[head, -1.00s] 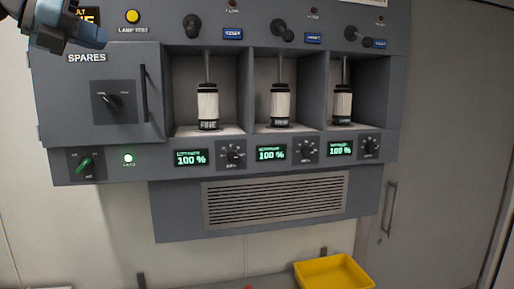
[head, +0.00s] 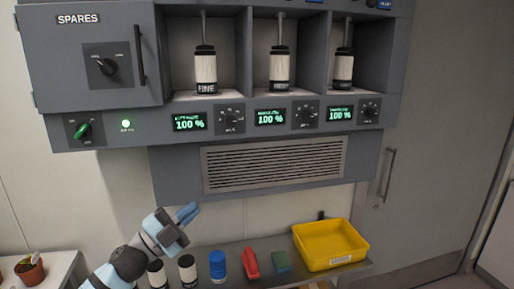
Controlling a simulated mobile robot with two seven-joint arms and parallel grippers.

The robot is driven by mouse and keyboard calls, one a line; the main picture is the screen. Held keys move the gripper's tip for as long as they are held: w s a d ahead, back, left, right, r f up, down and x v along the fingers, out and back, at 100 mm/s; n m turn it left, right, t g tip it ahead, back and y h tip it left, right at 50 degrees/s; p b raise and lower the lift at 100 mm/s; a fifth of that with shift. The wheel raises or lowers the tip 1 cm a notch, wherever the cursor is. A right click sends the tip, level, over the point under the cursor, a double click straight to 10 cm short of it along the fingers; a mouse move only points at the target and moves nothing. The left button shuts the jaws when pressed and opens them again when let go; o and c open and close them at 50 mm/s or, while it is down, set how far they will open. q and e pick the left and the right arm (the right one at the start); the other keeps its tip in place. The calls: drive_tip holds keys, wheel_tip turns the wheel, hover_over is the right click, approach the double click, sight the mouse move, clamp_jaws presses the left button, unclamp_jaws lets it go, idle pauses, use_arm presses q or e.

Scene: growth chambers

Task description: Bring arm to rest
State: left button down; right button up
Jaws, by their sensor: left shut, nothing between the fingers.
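My left gripper (head: 187,213) shows at the lower left of the head view, on my left arm, which comes up from the bottom edge. Its blue fingers are shut and empty, pointing up and to the right. It is in front of the wall, below the grey cabinet (head: 170,180), and appears over the left part of the shelf. It touches nothing that I can see. My right arm and gripper are not in view.
A potted plant (head: 30,270) stands at far left. Three canisters sit in the cabinet's bays.

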use_arm(q)
drive_tip(key=s+a+f+n+t+y, duration=0.1)
drive_tip(key=s+f+n+t+y, duration=0.15)
drive_tip(key=f+n+y, duration=0.4)
drive_tip(key=s+a+f+n+t+y, duration=0.1)
drive_tip(key=s+f+n+t+y, duration=0.2)
drive_tip(key=f, duration=0.6)
drive_tip(key=s+a+f+n+g+y, duration=0.1)
drive_tip(key=s+f+n+g+y, duration=0.2)
drive_tip(key=s+f, duration=0.9)
drive_tip(key=s+a+f+n+g+y, duration=0.1)
drive_tip(key=s+f+n+g+y, duration=0.2)
drive_tip(key=s+f+n+g, duration=0.2)
drive_tip(key=s+f+n, duration=0.3)
drive_tip(key=s+f, duration=0.4)
drive_tip(key=f, duration=0.1)
drive_tip(key=shift+s+a+f, duration=0.15)
drive_tip(key=shift+s+a, duration=0.2)
drive_tip(key=shift+g, duration=0.25)
